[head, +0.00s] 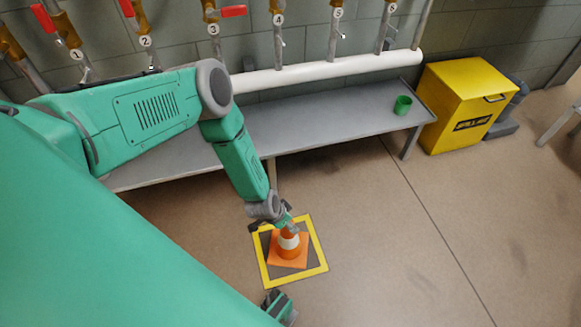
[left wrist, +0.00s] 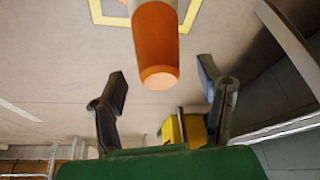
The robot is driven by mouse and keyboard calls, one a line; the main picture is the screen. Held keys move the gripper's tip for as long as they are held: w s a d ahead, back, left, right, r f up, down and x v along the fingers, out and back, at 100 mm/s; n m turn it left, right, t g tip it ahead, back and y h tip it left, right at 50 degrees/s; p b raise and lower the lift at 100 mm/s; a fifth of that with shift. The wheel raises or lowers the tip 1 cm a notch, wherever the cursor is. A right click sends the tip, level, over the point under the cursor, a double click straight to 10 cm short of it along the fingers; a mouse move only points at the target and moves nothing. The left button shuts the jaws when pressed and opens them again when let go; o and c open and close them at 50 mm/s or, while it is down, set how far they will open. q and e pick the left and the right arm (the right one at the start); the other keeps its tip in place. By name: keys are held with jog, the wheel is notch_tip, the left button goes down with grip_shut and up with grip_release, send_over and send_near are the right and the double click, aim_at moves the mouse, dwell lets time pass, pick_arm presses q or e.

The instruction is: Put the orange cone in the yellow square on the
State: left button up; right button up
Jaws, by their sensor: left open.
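The orange cone (head: 287,250) with a white band stands upright on its square base on the floor, inside the yellow square (head: 318,248). The base looks slightly turned against the square's sides. My left gripper (head: 280,220) is just above the cone's top and partly hides it. In the left wrist view the two fingers are spread wide (left wrist: 162,72), and the cone's blunt top (left wrist: 158,45) shows between and beyond them, with a gap on both sides. Part of the yellow square shows at the top edge there (left wrist: 112,16).
A grey bench (head: 310,118) runs along the wall behind, with a green cup (head: 402,105) near its right end. A yellow bin (head: 462,100) stands right of it. Numbered pipes, red-handled valves (head: 233,11) and a white pipe (head: 330,68) line the wall.

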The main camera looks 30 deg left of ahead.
pick_arm(q)
jog(key=s+d+r+g+p, duration=0.2)
jog(key=s+d+r+p, duration=0.15)
jog(key=s+r, duration=0.95)
jog(key=s+a+r+n+g+y, duration=0.1)
jog(key=s+a+r+n, duration=0.2)
jog(key=s+r, duration=0.6)
notch_tip(320, 180, up, 4)
jog(key=shift+a+f+g, duration=0.1)
jog(key=shift+a+g, duration=0.2)
jog(key=shift+a, duration=0.45)
notch_tip(320, 180, up, 8)
jog(key=p, duration=0.8)
jog(key=shift+r, duration=0.2)
jog(key=shift+w+d, duration=0.1)
jog(key=shift+w, duration=0.05)
